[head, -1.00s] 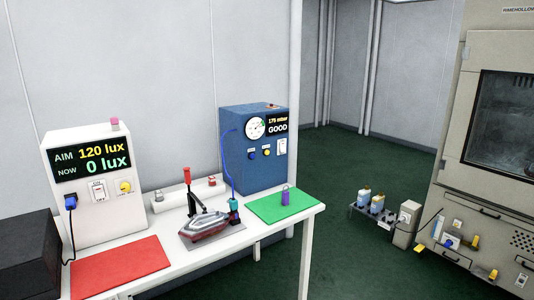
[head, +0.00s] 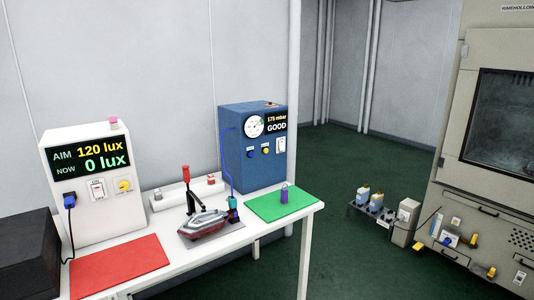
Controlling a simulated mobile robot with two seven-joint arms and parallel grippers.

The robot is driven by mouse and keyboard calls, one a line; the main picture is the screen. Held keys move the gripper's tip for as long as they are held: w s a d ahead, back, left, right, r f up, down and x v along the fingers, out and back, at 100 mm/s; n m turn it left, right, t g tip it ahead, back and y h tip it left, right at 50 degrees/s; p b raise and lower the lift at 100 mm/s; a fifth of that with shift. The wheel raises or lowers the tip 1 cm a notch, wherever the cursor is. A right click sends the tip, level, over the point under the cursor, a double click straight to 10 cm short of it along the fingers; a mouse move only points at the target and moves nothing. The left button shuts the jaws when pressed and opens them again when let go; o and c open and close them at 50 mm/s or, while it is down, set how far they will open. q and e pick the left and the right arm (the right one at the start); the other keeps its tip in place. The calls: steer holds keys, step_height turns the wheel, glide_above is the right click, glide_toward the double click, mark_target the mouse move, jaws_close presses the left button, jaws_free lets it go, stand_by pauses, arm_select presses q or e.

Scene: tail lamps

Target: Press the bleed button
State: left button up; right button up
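The blue pressure box (head: 251,165) stands at the back right of the white table. Its gauge (head: 254,126) is beside a display (head: 277,122) reading 175 mbar and GOOD. Below the gauge are a small blue button (head: 250,153), a yellow button or knob (head: 265,150) and a white switch (head: 281,145). I cannot read their labels, so I cannot tell which is the bleed button. A blue hose (head: 227,165) runs from the box to a fitting (head: 233,209) at the tail lamp (head: 204,223), which sits on a grey plate under a red-handled clamp (head: 187,175). Neither gripper is in view.
A white lux box (head: 93,200) shows aim 120, now 0. A red mat (head: 120,266) and a green mat (head: 268,208) with a purple weight-like object (head: 284,195) lie on the table. A black box (head: 28,255) is at left.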

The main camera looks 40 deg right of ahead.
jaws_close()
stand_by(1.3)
